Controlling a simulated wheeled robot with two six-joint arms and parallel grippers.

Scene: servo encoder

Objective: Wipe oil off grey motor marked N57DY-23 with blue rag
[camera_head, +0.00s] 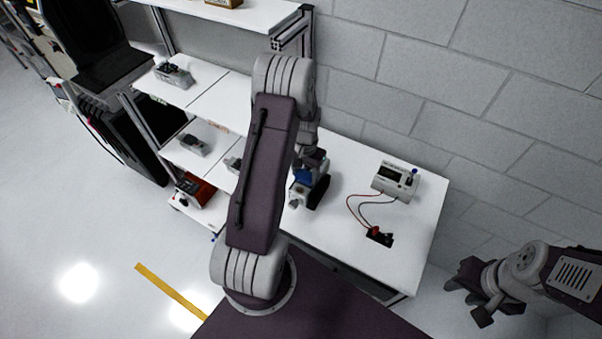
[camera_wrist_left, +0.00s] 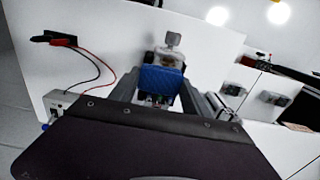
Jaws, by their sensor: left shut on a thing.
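My left gripper (camera_head: 308,165) reaches down over the white table (camera_head: 345,225) and is shut on a blue rag (camera_head: 302,176). In the left wrist view the blue rag (camera_wrist_left: 160,80) is bunched between the fingers of my left gripper (camera_wrist_left: 158,97). Right below the rag is a motor (camera_head: 296,198) with a grey end and dark body; its grey shaft end (camera_wrist_left: 172,42) shows past the rag in the wrist view. The rag seems to touch the motor. The marking and any oil cannot be read. My right gripper (camera_head: 474,294) is open and empty, off the table at the right.
A meter box (camera_head: 395,180) with red and black leads stands at the table's right, its leads running to a small black block (camera_head: 380,237). Shelves (camera_head: 205,98) at the left carry several grey devices. A brick wall (camera_head: 430,90) is behind.

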